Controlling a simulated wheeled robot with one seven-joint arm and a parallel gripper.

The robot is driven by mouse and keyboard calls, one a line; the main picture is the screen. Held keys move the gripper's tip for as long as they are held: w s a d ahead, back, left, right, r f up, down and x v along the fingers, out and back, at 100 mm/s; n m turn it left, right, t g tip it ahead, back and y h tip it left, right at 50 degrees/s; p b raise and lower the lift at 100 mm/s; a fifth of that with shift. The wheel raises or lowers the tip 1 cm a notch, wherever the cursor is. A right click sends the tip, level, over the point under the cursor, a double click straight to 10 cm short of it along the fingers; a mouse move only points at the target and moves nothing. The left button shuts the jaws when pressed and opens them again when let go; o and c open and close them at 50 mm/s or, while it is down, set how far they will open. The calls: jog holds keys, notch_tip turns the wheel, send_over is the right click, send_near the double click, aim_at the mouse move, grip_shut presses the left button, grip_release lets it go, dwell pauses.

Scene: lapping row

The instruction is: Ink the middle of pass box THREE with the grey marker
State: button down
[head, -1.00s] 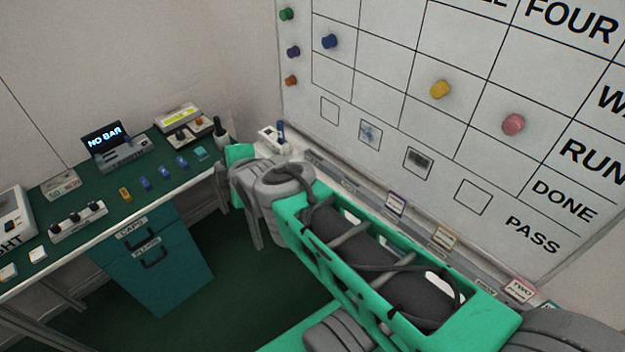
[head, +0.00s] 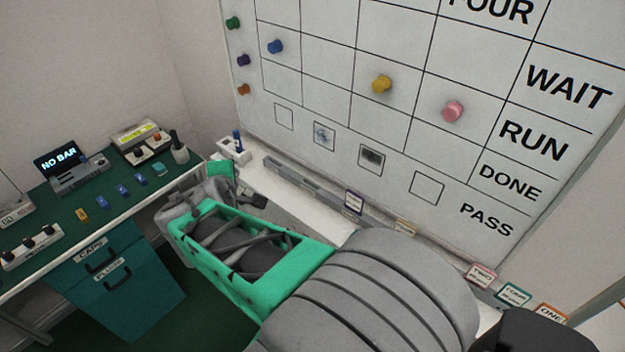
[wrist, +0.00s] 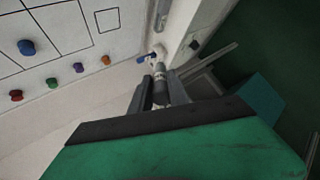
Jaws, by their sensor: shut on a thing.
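Pass box THREE (head: 371,158) is the third small square from the left in the whiteboard's bottom row, and a dark grey patch shows inside it. In the wrist view my gripper (wrist: 160,92) is shut on a grey cylinder, the grey marker (wrist: 159,88). Its far end lies near the white ledge, and I cannot tell whether it touches anything. In the head view my gripper (head: 256,200) is small and partly hidden by my arm; the marker cannot be made out there. The gripper is below the board, apart from box THREE.
A white holder (head: 233,152) with a blue marker (head: 238,136) stands at the ledge's left end. The ledge (head: 290,200) carries several cards. Coloured magnets, including a yellow one (head: 381,84), stick out from the board. A green-topped bench (head: 120,205) is at left.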

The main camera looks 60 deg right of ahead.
jog(key=s+d+f+m+g+h+b, duration=0.1)
jog(key=s+d+m+g, duration=0.6)
jog(key=s+d, duration=1.1)
jog(key=shift+s+d+f+g+h+b, duration=0.2)
jog(key=shift+s+d+g+h+b, duration=0.2)
jog(key=shift+g+h+b, duration=0.45)
jog(key=shift+d+y, duration=0.25)
jog(key=shift+d, duration=0.5)
